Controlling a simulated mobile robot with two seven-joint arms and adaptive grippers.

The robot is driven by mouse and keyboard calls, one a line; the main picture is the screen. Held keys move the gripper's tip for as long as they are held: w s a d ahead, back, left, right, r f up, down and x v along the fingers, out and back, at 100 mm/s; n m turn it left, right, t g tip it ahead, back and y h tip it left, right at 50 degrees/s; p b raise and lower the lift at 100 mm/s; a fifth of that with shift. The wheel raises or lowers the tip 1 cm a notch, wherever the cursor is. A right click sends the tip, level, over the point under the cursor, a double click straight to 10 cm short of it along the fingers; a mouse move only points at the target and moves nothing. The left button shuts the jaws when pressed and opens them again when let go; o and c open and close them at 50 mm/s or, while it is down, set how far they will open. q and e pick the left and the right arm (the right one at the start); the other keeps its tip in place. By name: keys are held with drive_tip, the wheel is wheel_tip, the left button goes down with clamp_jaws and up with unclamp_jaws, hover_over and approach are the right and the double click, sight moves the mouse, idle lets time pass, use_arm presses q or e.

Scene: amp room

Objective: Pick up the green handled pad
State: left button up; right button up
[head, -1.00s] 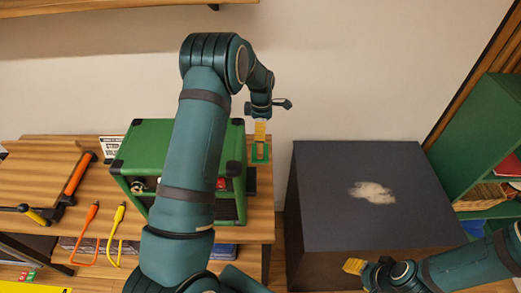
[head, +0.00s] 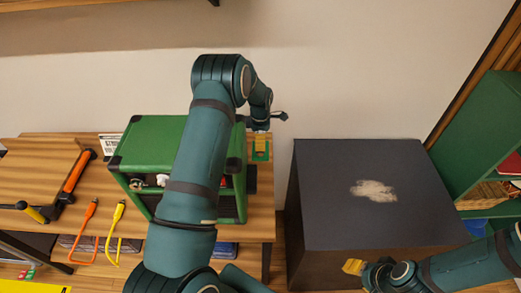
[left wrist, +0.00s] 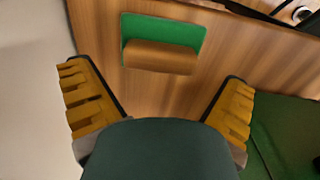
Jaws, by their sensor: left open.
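The green pad (head: 261,156) lies on the wooden table at its right end, beside the green amp cabinet. In the left wrist view the green pad (left wrist: 188,27) shows with a wooden block handle (left wrist: 160,57) along it. My left gripper (head: 261,138) is above the pad in the head view and hides part of it. In the left wrist view my left gripper (left wrist: 155,78) is open and empty, with its yellow fingers spread to either side of the handle and short of it. My right gripper (head: 353,266) is at the lower right, away from the pad; its opening is unclear.
The green cabinet (head: 150,140) stands close left of the pad, partly behind my left arm. A dark box (head: 400,220) with a pale patch stands to the right, past a gap.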

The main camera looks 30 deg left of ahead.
use_arm(q)
wheel_tip(320, 180, down, 4)
drive_tip(key=shift+f, duration=0.1)
drive_tip(key=shift+c, duration=0.3)
drive_tip(key=c, duration=0.9)
drive_tip(key=shift+r, duration=0.2)
wheel_tip(320, 180, up, 10)
drive_tip(key=shift+f+p, duration=0.1)
drive_tip(key=shift+p, duration=0.25)
